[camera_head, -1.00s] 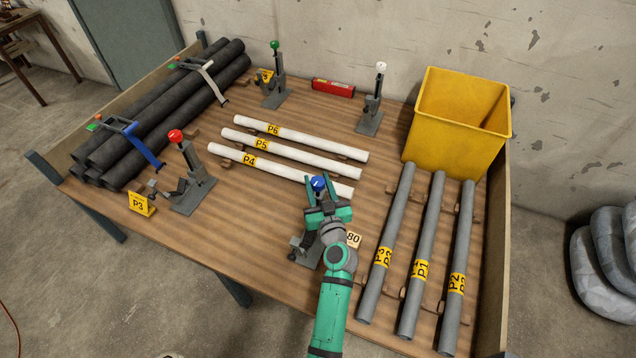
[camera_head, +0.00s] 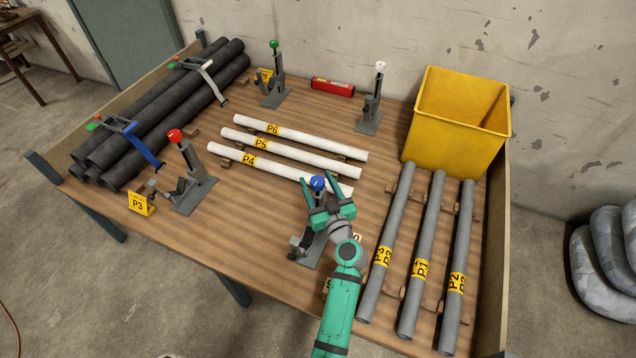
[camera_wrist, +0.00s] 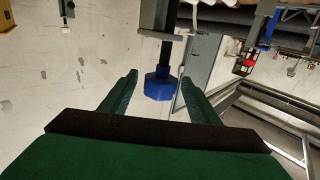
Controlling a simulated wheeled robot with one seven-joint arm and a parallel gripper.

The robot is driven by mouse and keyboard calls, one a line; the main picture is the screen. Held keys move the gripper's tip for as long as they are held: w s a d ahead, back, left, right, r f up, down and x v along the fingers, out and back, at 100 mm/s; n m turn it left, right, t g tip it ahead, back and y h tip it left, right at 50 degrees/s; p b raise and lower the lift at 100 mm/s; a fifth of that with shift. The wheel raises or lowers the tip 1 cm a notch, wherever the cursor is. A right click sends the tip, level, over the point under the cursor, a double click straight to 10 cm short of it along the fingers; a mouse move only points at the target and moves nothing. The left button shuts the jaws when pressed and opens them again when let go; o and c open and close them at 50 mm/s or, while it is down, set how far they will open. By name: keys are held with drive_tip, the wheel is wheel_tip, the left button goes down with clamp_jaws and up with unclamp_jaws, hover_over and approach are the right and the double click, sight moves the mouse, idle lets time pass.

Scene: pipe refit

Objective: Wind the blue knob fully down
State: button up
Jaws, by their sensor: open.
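The blue knob (camera_head: 317,183) tops the near clamp stand (camera_head: 307,247) at the table's front middle. My gripper (camera_head: 320,181) is open, with its two green fingers on either side of the knob. In the wrist view, the blue knob (camera_wrist: 160,84) hangs from a dark screw rod, and my open gripper (camera_wrist: 155,88) has a finger to each side with gaps visible. The lower stand is partly hidden behind my gripper and arm.
White pipes (camera_head: 290,145) lie just behind the knob. Grey pipes (camera_head: 422,255) lie to the right, before a yellow bin (camera_head: 455,150). A red-knobbed stand (camera_head: 190,180) is at left. Green-knobbed (camera_head: 274,80) and white-knobbed (camera_head: 373,100) stands are at the back.

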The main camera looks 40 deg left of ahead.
drive_tip(key=v, duration=1)
drive_tip(key=shift+s+d, duration=0.2)
drive_tip(key=shift+d, duration=0.15)
drive_tip(key=shift+f, duration=0.1)
drive_tip(key=s+d+f+m+t+h, duration=0.2)
drive_tip(key=s+d+f+m+h, duration=0.25)
drive_tip(key=s+d, duration=0.4)
drive_tip(key=s+d+f+m+t+h, duration=0.1)
drive_tip(key=s+d+f+m+h, duration=0.4)
drive_tip(key=d, duration=0.7)
drive_tip(key=s+d+r+m+t+h, duration=0.1)
drive_tip(key=s+d+r+h, duration=0.1)
drive_tip(key=s+r, duration=0.3)
drive_tip(key=s+d+r+t+h, duration=0.1)
drive_tip(key=s+d+r+h, duration=0.2)
drive_tip(key=s, duration=1)
wheel_tip(320, 180, up, 3)
drive_tip(key=d, duration=0.2)
drive_tip(key=shift+d+m, duration=0.35)
drive_tip(key=shift+s+h, duration=0.1)
drive_tip(key=shift+h, duration=0.15)
drive_tip(key=shift+c, duration=0.7)
